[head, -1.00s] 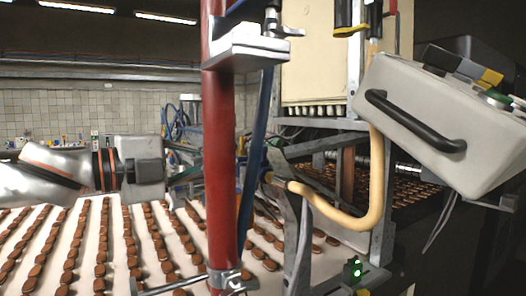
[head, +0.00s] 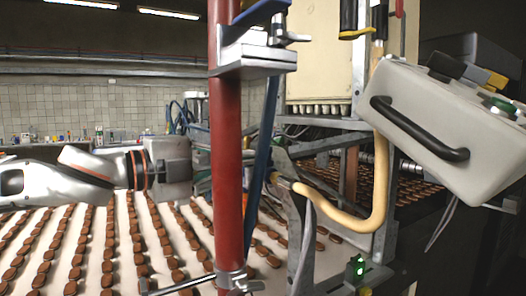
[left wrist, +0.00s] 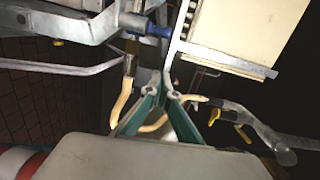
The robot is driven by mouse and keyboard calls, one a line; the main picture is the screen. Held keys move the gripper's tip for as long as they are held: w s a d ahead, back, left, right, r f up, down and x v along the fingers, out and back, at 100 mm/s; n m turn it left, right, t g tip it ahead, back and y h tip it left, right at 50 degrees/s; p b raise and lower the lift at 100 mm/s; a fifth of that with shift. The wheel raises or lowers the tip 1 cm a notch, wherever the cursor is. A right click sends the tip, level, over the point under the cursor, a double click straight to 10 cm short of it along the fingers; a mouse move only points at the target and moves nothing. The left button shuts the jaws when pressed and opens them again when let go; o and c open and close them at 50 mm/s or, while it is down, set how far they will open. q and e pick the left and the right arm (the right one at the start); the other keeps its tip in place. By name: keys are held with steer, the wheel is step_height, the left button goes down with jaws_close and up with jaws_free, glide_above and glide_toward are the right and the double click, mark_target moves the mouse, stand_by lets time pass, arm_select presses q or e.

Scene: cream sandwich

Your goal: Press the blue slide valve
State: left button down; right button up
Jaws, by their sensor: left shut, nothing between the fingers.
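My left gripper (head: 203,168) reaches in from the left, its fingers partly hidden behind the red post. In the left wrist view the two teal fingers (left wrist: 163,85) come together at their tips, shut and empty. A small blue fitting (left wrist: 155,31) on metal pipework shows beyond the fingertips, apart from them; I cannot tell if it is the slide valve. In the head view a blue lever (head: 262,12) sits above the metal block on the post. My right gripper is not in view.
A white conveyor (head: 95,255) with rows of brown biscuits runs below the left arm.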

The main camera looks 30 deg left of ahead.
arm_select(q)
steer(key=w+b, duration=0.1)
steer(key=w, duration=0.7)
steer(key=shift+w+f, duration=0.15)
steer(key=shift+w, duration=0.2)
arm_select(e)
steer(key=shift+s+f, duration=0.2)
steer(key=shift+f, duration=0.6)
arm_select(q)
steer(key=shift+w+a, duration=0.4)
steer(key=shift+a, duration=0.3)
steer(key=shift+w+a, duration=0.4)
steer(key=shift+a, duration=0.25)
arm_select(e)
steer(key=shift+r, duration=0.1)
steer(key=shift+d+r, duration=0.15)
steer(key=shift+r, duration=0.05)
